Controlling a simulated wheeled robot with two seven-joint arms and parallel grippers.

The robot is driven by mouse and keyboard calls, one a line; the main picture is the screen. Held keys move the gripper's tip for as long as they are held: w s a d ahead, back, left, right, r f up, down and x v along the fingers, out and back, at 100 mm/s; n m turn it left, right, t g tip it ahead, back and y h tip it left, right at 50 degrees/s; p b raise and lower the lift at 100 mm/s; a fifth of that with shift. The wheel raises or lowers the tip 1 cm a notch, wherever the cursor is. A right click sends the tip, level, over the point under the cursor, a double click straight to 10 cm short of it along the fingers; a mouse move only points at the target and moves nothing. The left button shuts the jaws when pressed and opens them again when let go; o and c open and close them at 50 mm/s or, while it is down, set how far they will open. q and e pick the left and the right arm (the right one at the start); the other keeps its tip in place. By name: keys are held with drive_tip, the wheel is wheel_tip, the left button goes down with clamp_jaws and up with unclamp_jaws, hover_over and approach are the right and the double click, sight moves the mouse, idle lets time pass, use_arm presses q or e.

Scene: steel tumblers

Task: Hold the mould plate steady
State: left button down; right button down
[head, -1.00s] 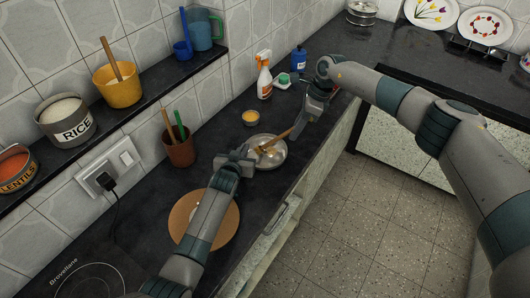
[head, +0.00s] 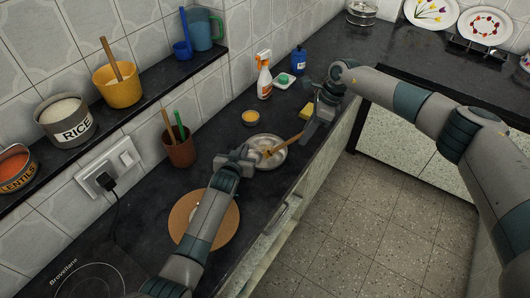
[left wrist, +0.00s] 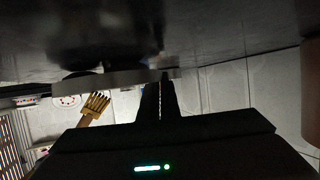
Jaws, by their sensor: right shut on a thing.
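The mould plate (head: 273,162) is a round, shallow steel dish on the dark counter. My left gripper (head: 243,156) is at its left rim, with the jaws nearly together on the thin edge. The left wrist view also shows these fingers (left wrist: 158,95) close together at a grey rim (left wrist: 100,81). My right gripper (head: 309,131) is shut on the wooden handle of a brush (head: 286,145). The brush head is over the plate; whether it touches cannot be told.
A spray bottle (head: 264,78) and a blue bottle (head: 299,61) stand further back. A round wooden board (head: 181,219) lies under my left arm.

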drive_tip(key=shift+s+d, duration=0.4)
drive_tip(key=shift+d, duration=0.15)
drive_tip(key=shift+w+a, duration=0.1)
drive_tip(key=shift+w+a+f, duration=0.1)
drive_tip(key=shift+w+a, duration=0.45)
drive_tip(key=shift+a, duration=0.25)
drive_tip(key=shift+w+a+f, duration=0.1)
drive_tip(key=shift+w+a, duration=0.4)
drive_tip(key=shift+a, duration=0.25)
drive_tip(key=shift+w+a+f, duration=0.1)
drive_tip(key=shift+w+a, duration=0.45)
drive_tip(key=shift+a, duration=0.3)
drive_tip(key=shift+w+a+f, duration=0.1)
drive_tip(key=shift+w+a, duration=0.45)
drive_tip(key=shift+a, duration=0.3)
drive_tip(key=shift+s, duration=0.1)
drive_tip(key=shift+s+d+f, duration=0.1)
drive_tip(key=shift+s+d, duration=0.45)
drive_tip(key=shift+d, duration=0.3)
drive_tip(key=shift+s+d+f, duration=0.1)
drive_tip(key=shift+s+d, duration=0.4)
drive_tip(key=shift+d, duration=0.35)
drive_tip(key=shift+d, duration=0.1)
